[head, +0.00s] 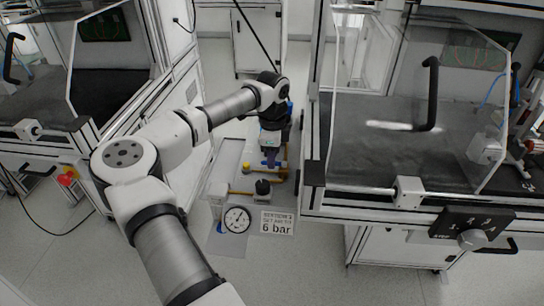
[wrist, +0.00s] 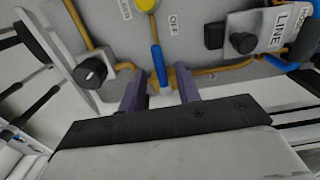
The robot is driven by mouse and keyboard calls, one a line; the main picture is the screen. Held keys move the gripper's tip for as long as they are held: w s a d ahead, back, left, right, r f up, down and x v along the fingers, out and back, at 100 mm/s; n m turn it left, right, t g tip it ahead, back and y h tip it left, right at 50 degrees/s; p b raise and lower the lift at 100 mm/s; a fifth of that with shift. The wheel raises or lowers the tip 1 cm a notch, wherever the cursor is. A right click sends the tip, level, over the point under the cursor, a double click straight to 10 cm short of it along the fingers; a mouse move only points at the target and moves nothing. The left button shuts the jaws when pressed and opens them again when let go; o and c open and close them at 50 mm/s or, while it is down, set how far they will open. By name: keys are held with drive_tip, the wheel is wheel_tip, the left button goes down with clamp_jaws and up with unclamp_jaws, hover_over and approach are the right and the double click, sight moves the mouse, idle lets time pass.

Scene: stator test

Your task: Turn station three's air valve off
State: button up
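The air valve's blue lever (wrist: 157,62) shows in the wrist view, with a yellow knob (wrist: 146,5) at its upper end. An "OFF" label (wrist: 174,23) is just right of the lever; another label to its left is only partly readable. My gripper (wrist: 161,92) is open, its two purple fingers apart on either side of the lever's lower end. I cannot tell whether they touch it. In the head view my gripper (head: 269,158) points down over the pipework panel, beside the yellow knob (head: 246,168), and hides part of the valve.
A black regulator knob (head: 262,187), a gauge (head: 237,219) and a "6 bar" sign (head: 277,222) are in front of my gripper. Brass pipe (wrist: 215,70) and a "LINE" plate (wrist: 290,28) are close by. Workstations stand left and right (head: 400,200), leaving a narrow aisle.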

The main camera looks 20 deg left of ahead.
wheel_tip(320, 180, up, 13)
drive_tip(key=b, duration=0.1)
drive_tip(key=shift+r, duration=0.15)
idle(0.4)
